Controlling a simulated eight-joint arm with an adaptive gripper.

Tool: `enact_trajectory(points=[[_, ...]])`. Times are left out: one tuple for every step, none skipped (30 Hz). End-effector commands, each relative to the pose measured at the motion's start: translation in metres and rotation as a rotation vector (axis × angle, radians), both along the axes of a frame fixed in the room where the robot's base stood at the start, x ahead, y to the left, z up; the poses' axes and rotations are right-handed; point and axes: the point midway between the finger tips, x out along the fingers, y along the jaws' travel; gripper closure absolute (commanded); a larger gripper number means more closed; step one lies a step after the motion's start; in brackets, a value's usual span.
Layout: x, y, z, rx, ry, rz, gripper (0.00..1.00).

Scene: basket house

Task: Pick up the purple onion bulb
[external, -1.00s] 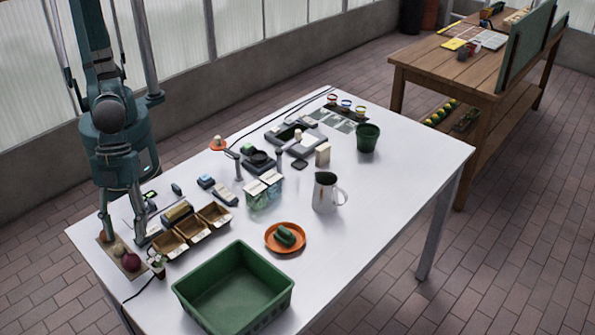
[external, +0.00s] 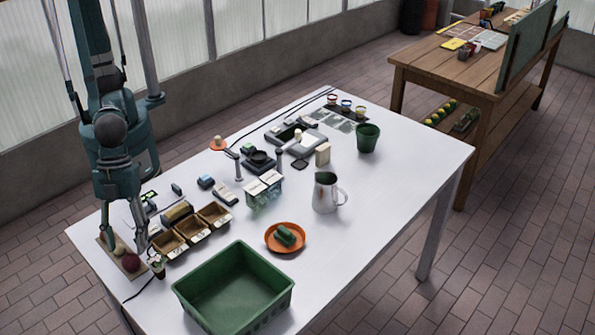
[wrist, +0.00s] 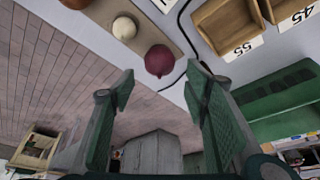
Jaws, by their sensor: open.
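The purple onion bulb (external: 130,263) sits at the near end of a brown board (external: 104,243) at the left end of the white table. In the wrist view the onion (wrist: 159,61) is dark red-purple and lies ahead of the fingertips, between their lines. My gripper (external: 122,243) is above the board, beside and over the bulbs. In the wrist view my gripper (wrist: 160,80) is open with nothing between its fingers. A pale bulb (wrist: 124,28) lies next to the onion, and a brown bulb (wrist: 76,3) is cut off by the frame edge.
Small wooden boxes (external: 190,231) with number cards stand right of the board. A green crate (external: 235,287) and an orange plate (external: 270,245) stand farther right. A dark cable runs near the board.

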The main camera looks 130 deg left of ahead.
Motion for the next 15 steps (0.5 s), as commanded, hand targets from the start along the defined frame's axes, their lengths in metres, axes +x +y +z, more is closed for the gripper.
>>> enact_trajectory(points=[[0.001, -0.002, -0.006, 0.000, 0.000, 0.000, 0.54], [0.002, -0.003, -0.009, 0.000, 0.000, 0.000, 0.54], [0.003, -0.004, -0.013, 0.000, 0.000, 0.000, 0.54], [0.004, -0.006, -0.016, 0.000, 0.000, 0.000, 0.54], [0.005, -0.006, -0.018, 0.000, 0.000, 0.000, 0.54], [0.006, -0.008, -0.022, 0.000, 0.000, 0.000, 0.54], [0.006, -0.008, -0.024, 0.000, 0.000, 0.000, 0.54], [0.007, -0.009, -0.026, 0.000, 0.000, 0.000, 0.54], [0.008, -0.010, -0.029, 0.000, 0.000, 0.000, 0.54], [0.009, -0.010, -0.031, 0.000, 0.000, 0.000, 0.54], [0.009, -0.011, -0.033, 0.000, 0.000, 0.000, 0.54], [0.009, -0.011, -0.035, 0.000, 0.000, 0.000, 0.54], [0.010, -0.011, -0.036, 0.000, 0.000, 0.000, 0.54], [0.010, -0.012, -0.036, 0.000, 0.000, 0.000, 0.54], [0.010, -0.012, -0.037, 0.000, 0.000, 0.000, 0.54]])
